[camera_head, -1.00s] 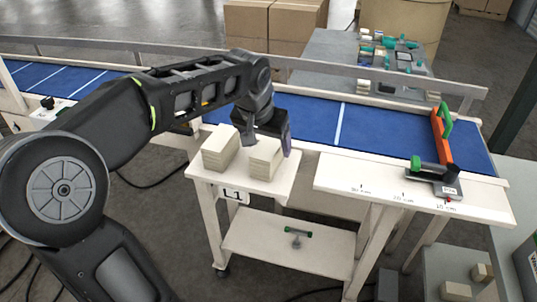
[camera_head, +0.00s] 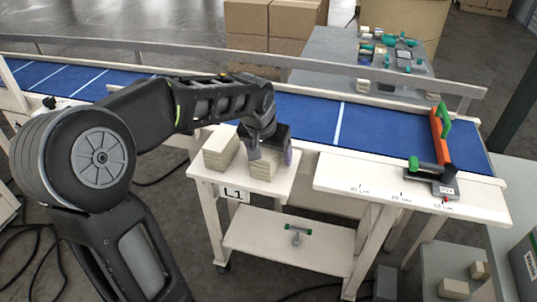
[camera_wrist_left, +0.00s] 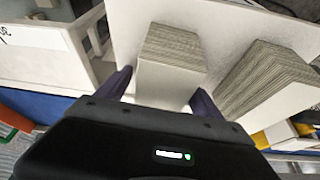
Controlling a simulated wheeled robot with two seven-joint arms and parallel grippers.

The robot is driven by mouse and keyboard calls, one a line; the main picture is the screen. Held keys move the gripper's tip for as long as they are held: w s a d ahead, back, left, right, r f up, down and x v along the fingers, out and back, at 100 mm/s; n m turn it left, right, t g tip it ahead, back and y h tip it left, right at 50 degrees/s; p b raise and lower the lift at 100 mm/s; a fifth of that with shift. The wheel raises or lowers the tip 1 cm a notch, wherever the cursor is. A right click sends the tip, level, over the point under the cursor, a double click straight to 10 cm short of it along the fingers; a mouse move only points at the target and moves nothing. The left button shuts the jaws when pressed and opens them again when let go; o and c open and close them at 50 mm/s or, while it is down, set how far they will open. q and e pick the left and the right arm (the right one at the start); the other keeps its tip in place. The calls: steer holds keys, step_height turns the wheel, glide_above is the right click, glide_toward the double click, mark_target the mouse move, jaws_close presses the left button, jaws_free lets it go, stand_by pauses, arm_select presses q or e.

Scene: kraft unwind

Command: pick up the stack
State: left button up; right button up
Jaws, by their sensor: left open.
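Two stacks of cream sheets stand on the small white cart marked L1 (camera_head: 207,180). In the head view, the left stack (camera_head: 220,148) stands clear of my gripper. The right stack (camera_head: 264,169) is partly hidden under my left gripper (camera_head: 268,157). The wrist view shows my left gripper (camera_wrist_left: 160,88) open, with one finger on each side of the near stack (camera_wrist_left: 168,62). Whether the fingers touch it I cannot tell. The other stack (camera_wrist_left: 265,80) is beside it, at the right of that view. My right gripper is not in view.
A blue conveyor (camera_head: 375,132) with a metal rail runs behind the cart. A white ledge (camera_head: 335,182) with centimetre marks, an orange bar (camera_head: 440,135) and a green-handled clamp (camera_head: 432,175) are to the right. Cardboard boxes (camera_head: 270,35) stand behind.

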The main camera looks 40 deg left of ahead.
arm_select(q)
steer(key=shift+f, duration=0.1)
stand_by(0.6)
steer(key=shift+c, duration=0.4)
steer(key=c, duration=1.5)
